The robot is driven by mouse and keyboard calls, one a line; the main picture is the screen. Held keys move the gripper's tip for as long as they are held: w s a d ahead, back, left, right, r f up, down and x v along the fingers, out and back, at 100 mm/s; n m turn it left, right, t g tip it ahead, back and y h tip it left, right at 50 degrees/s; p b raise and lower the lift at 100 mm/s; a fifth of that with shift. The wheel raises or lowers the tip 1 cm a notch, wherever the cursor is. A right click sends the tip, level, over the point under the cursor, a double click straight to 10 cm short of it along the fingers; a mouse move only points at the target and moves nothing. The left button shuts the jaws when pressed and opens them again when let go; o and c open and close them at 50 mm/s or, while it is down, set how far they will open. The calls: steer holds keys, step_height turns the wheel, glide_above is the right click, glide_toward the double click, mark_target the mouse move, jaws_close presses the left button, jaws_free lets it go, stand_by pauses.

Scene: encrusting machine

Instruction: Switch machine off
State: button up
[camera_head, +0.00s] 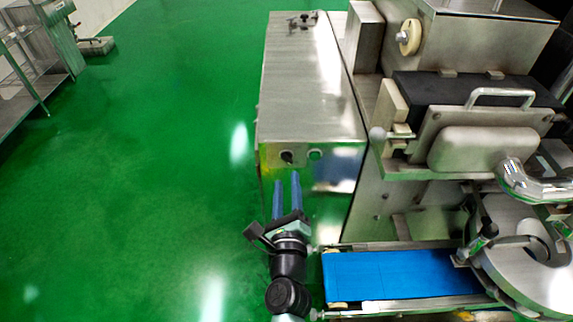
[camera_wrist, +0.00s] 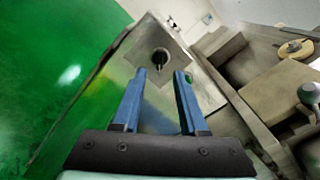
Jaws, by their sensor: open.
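The encrusting machine's steel cabinet (camera_head: 300,90) stands at the centre of the head view. Its front panel carries a dark rotary switch (camera_head: 287,157) and a green button (camera_head: 315,155) to its right. My gripper (camera_head: 287,175) is open and empty, with its two blue fingers pointing at the panel just below the switch. In the wrist view, the switch (camera_wrist: 161,57) shows ahead of and above the gap between the fingertips of my gripper (camera_wrist: 160,75). The green button (camera_wrist: 188,78) is partly hidden behind the right finger. No contact with the switch is visible.
A blue conveyor belt (camera_head: 400,275) lies to the right of my arm. The machine's steel head with a handle (camera_head: 500,95) and pipe (camera_head: 535,185) stands at right. Green floor (camera_head: 130,190) is clear at left, with a steel rack (camera_head: 35,65) at the far left.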

mark_target(286, 161)
steer(key=w+b, duration=0.1)
steer(key=w, duration=0.5)
jaws_close()
stand_by(0.3)
